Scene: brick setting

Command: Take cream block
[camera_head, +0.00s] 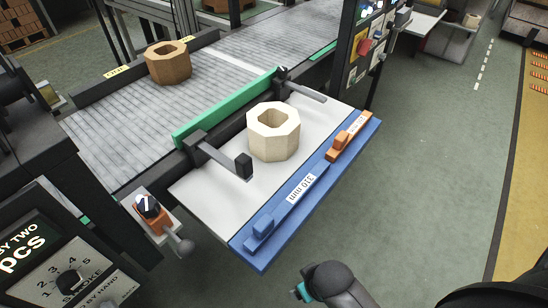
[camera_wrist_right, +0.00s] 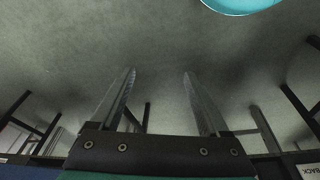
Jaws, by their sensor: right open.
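The cream block (camera_head: 262,145) is an octagonal ring with a hole through its middle. In the head view it stands on a pale plate (camera_head: 222,190) at the end of the conveyor, in front of a green bar. My right gripper shows in the right wrist view (camera_wrist_right: 158,100), with its two fingers apart and nothing between them. The cream block is not in the right wrist view. In the head view a dark rounded part of my arm shows at the bottom, apart from the plate. My left gripper is not in view.
A brown octagonal block (camera_head: 168,66) sits on the grey conveyor (camera_head: 130,115) behind the green bar (camera_head: 225,108). A blue rail (camera_head: 325,172) with an orange slider (camera_head: 349,137) edges the plate. Two dark arms flank the cream block. Green floor (camera_head: 420,180) is clear at right.

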